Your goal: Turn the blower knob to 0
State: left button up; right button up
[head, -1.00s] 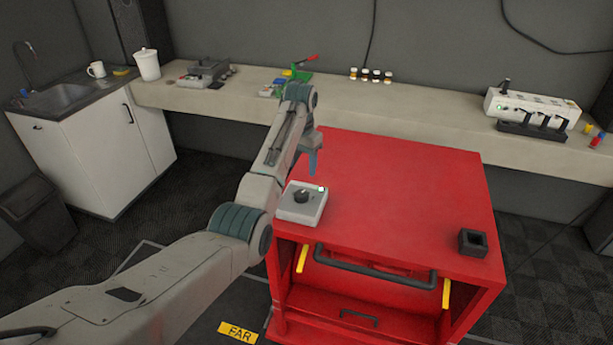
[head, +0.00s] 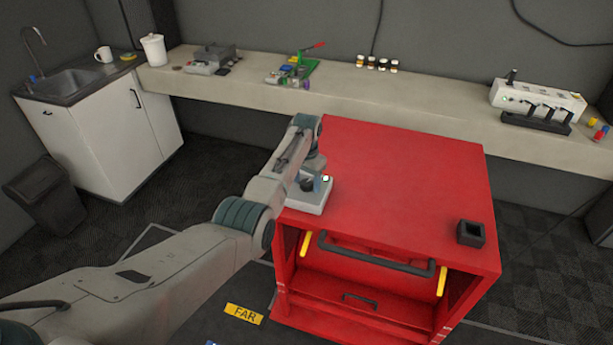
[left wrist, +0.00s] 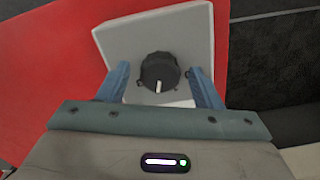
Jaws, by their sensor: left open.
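The blower knob (left wrist: 160,72) is a round black dial with a white pointer mark. It sits on a light grey control box (left wrist: 185,32). In the left wrist view the pointer faces the bottom of the picture. My left gripper (left wrist: 161,84) is open, with one blue finger on each side of the knob and a gap on both sides. In the head view the gripper partly hides the knob. My right gripper is not in view.
The red cabinet (head: 410,170) has a dark handle (head: 375,257) at its front. A small black square holder (head: 471,233) stands at its right front corner. A long bench (head: 420,98) with several devices runs behind. The middle of the cabinet top is clear.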

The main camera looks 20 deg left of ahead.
pick_arm(q)
jog(key=c, duration=1)
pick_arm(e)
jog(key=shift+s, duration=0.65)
